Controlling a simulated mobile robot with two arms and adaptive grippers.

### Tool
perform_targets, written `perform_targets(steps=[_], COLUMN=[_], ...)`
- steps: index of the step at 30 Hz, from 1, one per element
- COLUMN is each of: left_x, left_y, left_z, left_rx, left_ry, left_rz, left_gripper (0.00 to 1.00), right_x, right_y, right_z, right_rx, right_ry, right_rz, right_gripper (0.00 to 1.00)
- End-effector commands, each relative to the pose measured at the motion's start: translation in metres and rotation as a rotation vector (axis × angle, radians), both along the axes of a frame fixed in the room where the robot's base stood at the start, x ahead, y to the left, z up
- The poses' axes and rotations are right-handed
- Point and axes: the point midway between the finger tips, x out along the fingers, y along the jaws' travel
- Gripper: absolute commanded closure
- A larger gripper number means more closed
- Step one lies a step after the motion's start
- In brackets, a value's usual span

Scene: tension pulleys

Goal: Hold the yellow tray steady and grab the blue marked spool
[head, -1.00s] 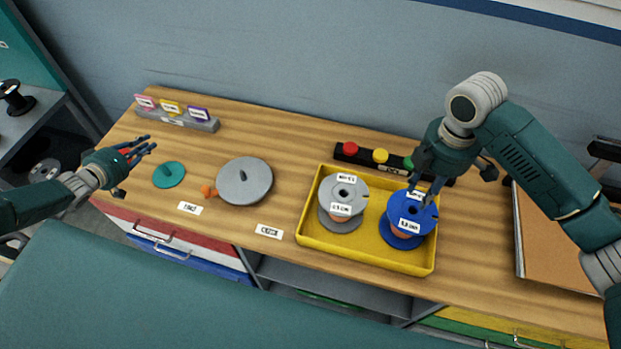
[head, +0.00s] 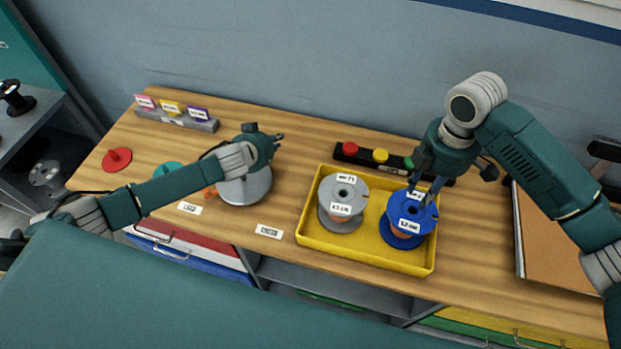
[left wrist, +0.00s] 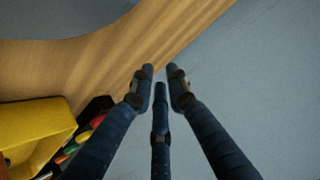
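The yellow tray (head: 368,254) lies on the wooden bench, with a grey spool (head: 328,197) in its left half and the blue spool (head: 401,242) in its right half. Both spools stand upright with white labels. My right gripper (head: 424,192) points down at the blue spool's top, fingers at its upper flange; whether they grip it is unclear. My left gripper (head: 281,139) is above the bench, left of and behind the tray, and touches nothing visible. In the left wrist view, its fingertips (left wrist: 159,74) are apart and empty, with the tray (left wrist: 35,132) at lower left.
A black strip with red (head: 351,148), yellow (head: 380,155) and green knobs stands behind the tray. A grey disc (head: 240,193) lies under my left arm. A red disc (head: 117,159) and a labelled holder (head: 178,121) are at left. A brown board (head: 545,245) is at right.

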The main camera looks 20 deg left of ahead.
Motion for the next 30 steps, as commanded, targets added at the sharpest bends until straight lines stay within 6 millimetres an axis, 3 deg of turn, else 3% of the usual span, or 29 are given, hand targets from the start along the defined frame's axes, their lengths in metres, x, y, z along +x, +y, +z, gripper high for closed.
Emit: perform_targets(steps=[4,8,11,13,18,21,26,30], left_x=[0.007,0.002,-0.02,-0.044,-0.098,-0.119,-0.136,-0.139], left_y=[-0.008,-0.01,-0.028,-0.052,-0.11,-0.132,-0.148,-0.15], left_z=[0.031,0.054,0.051,0.044,0.043,0.047,0.051,0.041], left_rx=[0.256,0.341,0.262,0.171,0.018,-0.028,-0.062,-0.065], left_ry=[-0.004,0.074,0.249,0.41,0.717,0.824,0.908,0.922], left_rz=[0.042,0.166,0.274,0.316,0.306,0.278,0.249,0.246], left_gripper=[0.85,0.85,0.85,0.85,0.85,0.85,0.85,0.85], right_x=[0.0,0.0,0.0,0.0,0.0,0.0,0.0,0.0], right_y=[0.0,0.0,0.0,0.0,0.0,0.0,0.0,0.0], right_z=[0.0,0.0,0.0,0.0,0.0,0.0,0.0,0.0], right_rx=[0.0,0.0,0.0,0.0,0.0,0.0,0.0,0.0], right_ry=[0.0,0.0,0.0,0.0,0.0,0.0,0.0,0.0], right_rz=[0.0,0.0,0.0,0.0,0.0,0.0,0.0,0.0], right_gripper=[0.69,0.69,0.69,0.69,0.69,0.69,0.69,0.69])
